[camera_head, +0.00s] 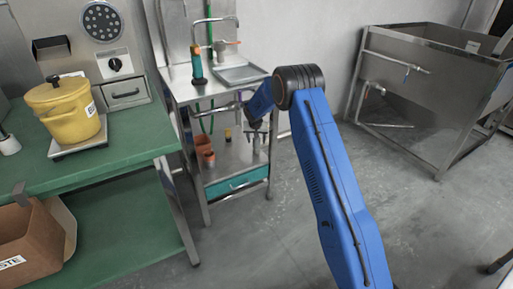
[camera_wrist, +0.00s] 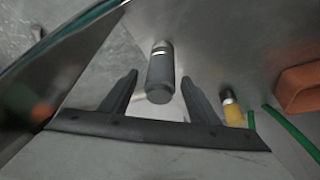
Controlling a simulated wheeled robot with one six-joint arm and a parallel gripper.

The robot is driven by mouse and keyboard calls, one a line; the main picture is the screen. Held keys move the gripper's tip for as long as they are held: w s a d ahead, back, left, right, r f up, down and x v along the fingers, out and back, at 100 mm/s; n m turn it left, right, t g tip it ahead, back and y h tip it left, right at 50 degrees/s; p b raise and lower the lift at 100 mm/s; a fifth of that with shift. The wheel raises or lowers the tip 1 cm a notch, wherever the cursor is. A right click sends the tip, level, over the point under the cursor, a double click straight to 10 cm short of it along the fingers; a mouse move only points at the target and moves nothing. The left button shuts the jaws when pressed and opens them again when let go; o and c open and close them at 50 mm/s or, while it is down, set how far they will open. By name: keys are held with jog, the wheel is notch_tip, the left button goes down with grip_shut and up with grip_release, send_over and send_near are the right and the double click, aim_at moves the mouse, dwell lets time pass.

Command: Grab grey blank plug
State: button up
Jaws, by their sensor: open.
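The grey blank plug (camera_wrist: 160,72) is a dark grey cylinder with a bright metal band near its far end. In the wrist view it lies in the gap between the two fingers of my gripper (camera_wrist: 160,79). The fingers are open, one on each side, with a visible gap to the plug; depth is hard to judge. In the head view my gripper (camera_head: 256,143) points down into the space above the cart's lower shelf. I cannot clearly make out the grey plug there.
A yellow and dark plug (camera_wrist: 232,108) stands just right of my gripper. An orange container (camera_wrist: 298,90) and a green hose (camera_wrist: 290,132) are farther right. The steel cart (camera_head: 215,92) has an upper top and posts around my arm. A green table (camera_head: 130,137) stands left.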

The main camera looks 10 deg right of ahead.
aim_at(257, 143)
jog(key=x, duration=0.4)
jog(key=shift+f, duration=0.25)
grip_shut()
jog(key=shift+r, duration=0.15)
